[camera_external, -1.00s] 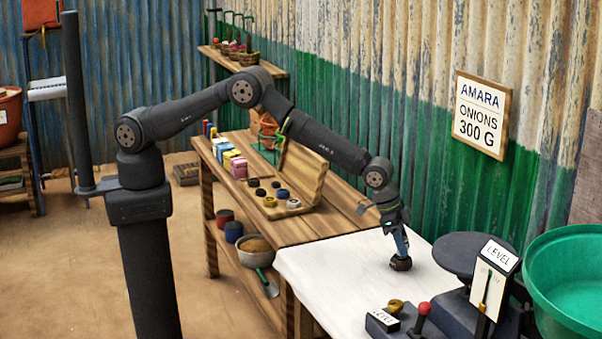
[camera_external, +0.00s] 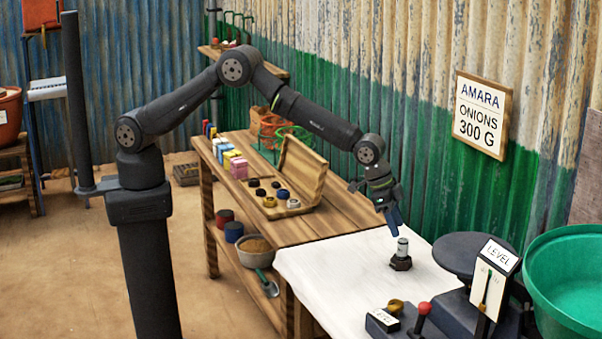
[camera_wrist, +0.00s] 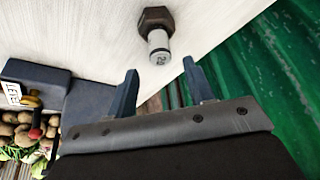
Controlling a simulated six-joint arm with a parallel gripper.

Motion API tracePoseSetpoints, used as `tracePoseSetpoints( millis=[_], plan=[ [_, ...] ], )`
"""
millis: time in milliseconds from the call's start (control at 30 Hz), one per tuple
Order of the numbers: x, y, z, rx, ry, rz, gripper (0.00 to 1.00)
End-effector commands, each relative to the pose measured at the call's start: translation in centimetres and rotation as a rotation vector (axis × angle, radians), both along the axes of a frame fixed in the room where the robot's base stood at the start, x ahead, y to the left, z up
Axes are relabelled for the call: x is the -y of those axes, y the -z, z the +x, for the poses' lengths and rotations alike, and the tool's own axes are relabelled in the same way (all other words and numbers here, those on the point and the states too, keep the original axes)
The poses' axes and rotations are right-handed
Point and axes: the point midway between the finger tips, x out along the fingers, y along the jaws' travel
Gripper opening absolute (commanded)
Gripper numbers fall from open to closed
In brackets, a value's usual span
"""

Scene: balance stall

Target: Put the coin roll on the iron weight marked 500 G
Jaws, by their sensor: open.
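The coin roll (camera_external: 402,247) is a small pale cylinder with a dark band. It stands upright on top of the dark hexagonal iron weight (camera_external: 401,263) on the white table top. In the wrist view the coin roll (camera_wrist: 158,44) shows its marked end, and the dark weight (camera_wrist: 156,20) is beneath it. The 500 G marking cannot be read. My gripper (camera_external: 394,224) is open and empty, above and slightly left of the roll. In the wrist view the open fingers (camera_wrist: 158,84) are apart from the roll.
A balance with a dark round plate (camera_external: 470,252), a green basin (camera_external: 568,280) and a LEVEL sign (camera_external: 497,255) stands right of the weight. A wooden box with several small weights (camera_external: 290,209) is on the bench at left. The white cloth (camera_external: 335,268) left of the weight is clear.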

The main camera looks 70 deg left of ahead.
Motion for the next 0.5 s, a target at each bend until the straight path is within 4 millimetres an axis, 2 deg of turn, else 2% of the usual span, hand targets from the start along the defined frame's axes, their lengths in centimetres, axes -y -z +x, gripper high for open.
tracePoseSetpoints(
  millis=[33,200,300,500],
  plan=[
    [-0.2,-1.1,-0.3,0.001,0.0,-0.001,0.48],
    [-0.9,-3.4,-1.0,0.001,0.0,-0.001,0.48],
    [-1.1,-4.4,-1.3,0.001,0.0,-0.001,0.48],
    [-1.4,-5.0,-1.6,0.0,0.0,0.0,0.48]
  ],
)
